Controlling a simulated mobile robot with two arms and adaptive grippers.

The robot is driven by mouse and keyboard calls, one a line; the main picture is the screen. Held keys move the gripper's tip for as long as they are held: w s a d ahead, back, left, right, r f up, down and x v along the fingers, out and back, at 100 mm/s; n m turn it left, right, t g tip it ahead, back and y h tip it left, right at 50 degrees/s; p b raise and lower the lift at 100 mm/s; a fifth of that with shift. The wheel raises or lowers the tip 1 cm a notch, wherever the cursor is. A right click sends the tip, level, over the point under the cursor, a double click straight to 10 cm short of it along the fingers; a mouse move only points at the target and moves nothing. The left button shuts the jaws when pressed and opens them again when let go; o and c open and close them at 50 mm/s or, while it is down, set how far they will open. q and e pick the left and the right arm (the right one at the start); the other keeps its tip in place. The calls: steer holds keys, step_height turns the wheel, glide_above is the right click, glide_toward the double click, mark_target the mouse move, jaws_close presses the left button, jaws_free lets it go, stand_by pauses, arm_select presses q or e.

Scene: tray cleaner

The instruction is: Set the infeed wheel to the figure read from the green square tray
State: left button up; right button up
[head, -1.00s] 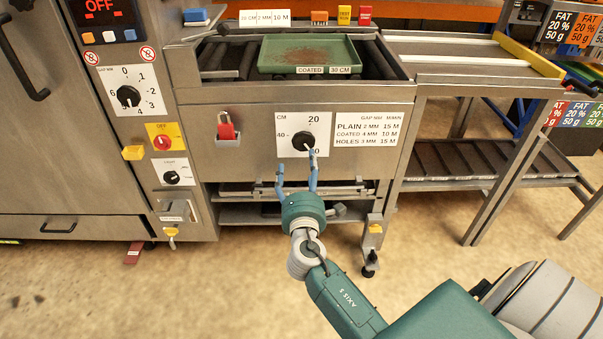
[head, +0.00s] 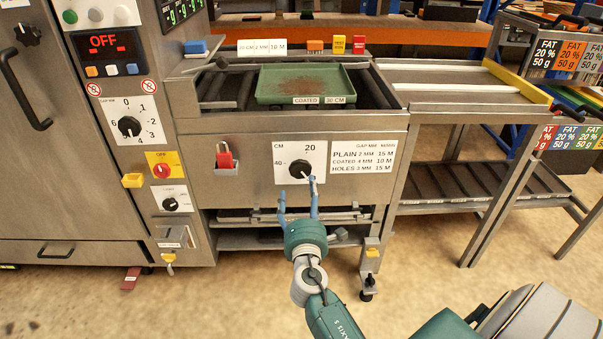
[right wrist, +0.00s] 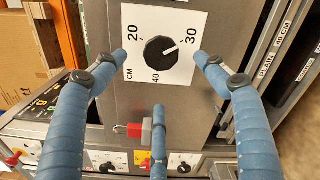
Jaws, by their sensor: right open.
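The infeed wheel is a black knob (head: 300,169) on a white plate marked CM, with 20 at the top and 40 at the left in the head view. The right wrist view shows the knob (right wrist: 160,52) with its white pointer line towards the 30. The green square tray (head: 263,92) lies on the infeed rollers, its front label reading COATED 30 CM. My right gripper (head: 298,188) is open and empty just in front of and below the knob; its blue fingers spread on both sides of it in the wrist view. My left gripper is not in view.
A table plate (head: 363,160) right of the wheel lists gap and speed for plain, coated and holes. A red padlock (head: 225,158) hangs left of the wheel. The gap dial (head: 130,126) and a red-on-yellow switch (head: 161,171) are farther left.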

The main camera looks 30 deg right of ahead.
mark_target(302, 170)
steer(key=x, duration=0.8)
steer(key=shift+w+d+f+b, duration=0.1)
steer(key=shift+w+d+b, duration=0.05)
steer(key=shift+w+b, duration=0.2)
steer(key=shift+w+d, duration=0.35)
steer(key=shift+w, duration=0.15)
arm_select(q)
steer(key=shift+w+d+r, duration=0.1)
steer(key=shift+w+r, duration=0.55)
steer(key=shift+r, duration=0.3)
arm_select(e)
steer(key=c, duration=1.1)
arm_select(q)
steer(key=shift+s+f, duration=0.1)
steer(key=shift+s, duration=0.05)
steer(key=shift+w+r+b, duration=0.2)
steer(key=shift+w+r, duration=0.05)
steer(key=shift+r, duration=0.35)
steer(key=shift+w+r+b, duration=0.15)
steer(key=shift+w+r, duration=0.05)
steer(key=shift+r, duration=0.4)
arm_select(e)
steer(key=shift+m, duration=0.5)
steer(key=o, duration=1.1)
steer(key=shift+d, duration=0.15)
